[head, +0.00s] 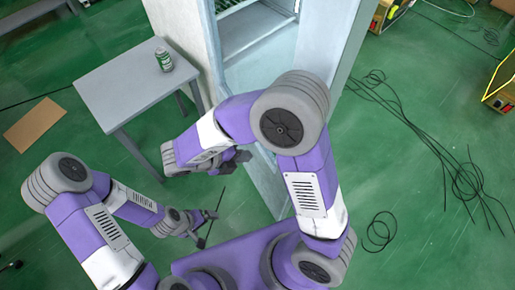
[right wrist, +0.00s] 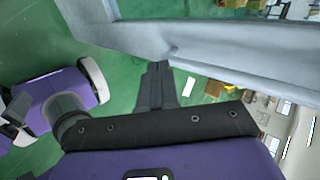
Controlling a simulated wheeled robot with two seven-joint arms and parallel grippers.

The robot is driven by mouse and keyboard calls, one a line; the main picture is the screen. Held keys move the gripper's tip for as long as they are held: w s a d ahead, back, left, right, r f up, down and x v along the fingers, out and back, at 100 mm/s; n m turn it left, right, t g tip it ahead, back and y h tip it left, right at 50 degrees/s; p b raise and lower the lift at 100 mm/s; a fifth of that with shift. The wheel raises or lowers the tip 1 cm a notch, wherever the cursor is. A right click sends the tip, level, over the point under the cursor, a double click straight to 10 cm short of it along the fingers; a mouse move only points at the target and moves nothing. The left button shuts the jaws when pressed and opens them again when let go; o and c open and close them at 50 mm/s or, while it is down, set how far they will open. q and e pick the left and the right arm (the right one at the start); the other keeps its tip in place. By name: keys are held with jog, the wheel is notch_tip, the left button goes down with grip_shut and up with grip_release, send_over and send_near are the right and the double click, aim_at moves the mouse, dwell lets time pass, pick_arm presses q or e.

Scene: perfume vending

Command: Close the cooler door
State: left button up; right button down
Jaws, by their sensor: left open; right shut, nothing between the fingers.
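The pale grey cooler (head: 185,35) stands at the top middle of the head view, its front open and its shelf inside showing. Its door (head: 268,185) appears swung out toward me, largely hidden behind my right arm. My right gripper (head: 243,157) is shut and empty, close to the door on its left side. In the right wrist view the shut fingers (right wrist: 159,68) point at a long pale panel (right wrist: 220,38), seemingly the door; I cannot tell if they touch it. My left gripper (head: 208,227) is open and empty, low over the floor and away from the cooler.
A grey table (head: 125,85) with a green can (head: 164,60) stands left of the cooler. A brown board (head: 35,124) lies on the green floor at far left. Black cables (head: 440,150) lie on the right. Yellow-edged crates (head: 500,90) stand at the right edge.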

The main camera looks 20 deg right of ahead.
jog(key=d+r+b+x, duration=0.2)
jog(key=x, duration=1)
jog(key=shift+b, duration=0.3)
jog(key=shift+w+d, duration=0.1)
jog(key=shift+d, duration=0.05)
